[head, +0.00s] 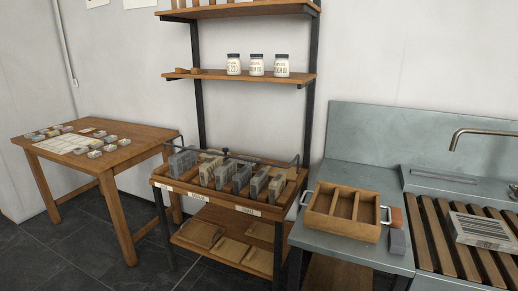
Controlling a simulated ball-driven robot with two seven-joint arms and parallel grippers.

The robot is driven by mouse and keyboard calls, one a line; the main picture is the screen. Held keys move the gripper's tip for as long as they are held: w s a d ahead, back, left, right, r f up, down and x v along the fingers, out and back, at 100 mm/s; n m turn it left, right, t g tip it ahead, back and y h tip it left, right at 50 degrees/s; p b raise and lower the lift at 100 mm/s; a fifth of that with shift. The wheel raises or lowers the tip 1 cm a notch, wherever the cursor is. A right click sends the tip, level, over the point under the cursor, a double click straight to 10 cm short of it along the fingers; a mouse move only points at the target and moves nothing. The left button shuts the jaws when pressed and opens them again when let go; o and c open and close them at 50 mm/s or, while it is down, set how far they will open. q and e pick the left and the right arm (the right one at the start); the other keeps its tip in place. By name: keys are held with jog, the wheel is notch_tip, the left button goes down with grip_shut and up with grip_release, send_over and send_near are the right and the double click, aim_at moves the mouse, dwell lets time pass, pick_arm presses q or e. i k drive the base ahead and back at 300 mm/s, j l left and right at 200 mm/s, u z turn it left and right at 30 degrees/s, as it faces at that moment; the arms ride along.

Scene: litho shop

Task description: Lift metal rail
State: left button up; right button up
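A thin dark metal rail (262,161) runs lengthwise above the wooden stone rack (166,182) in the middle of the head view. Its ends bend down near the rack's two ends, and a small dark knob (225,152) sits near its middle. Several grey and tan stone slabs (240,177) stand upright in the rack, just in front of and below the rail. They hide part of what lies behind them. Neither of my grippers is in view.
A wooden table (140,147) with small tins and a sheet stands left. A compartmented wooden tray (318,222) with metal handles sits on the grey counter (300,240) at right, by a sink with slats (450,250). Jars (256,65) stand on a shelf above the rack.

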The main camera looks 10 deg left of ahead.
aim_at(225, 151)
jog(key=i+j+z, duration=0.45)
jog(key=j, duration=0.25)
jog(key=j+z, duration=0.25)
jog(key=j, duration=0.15)
jog(key=i+j+z, duration=0.2)
jog(key=j, duration=0.25)
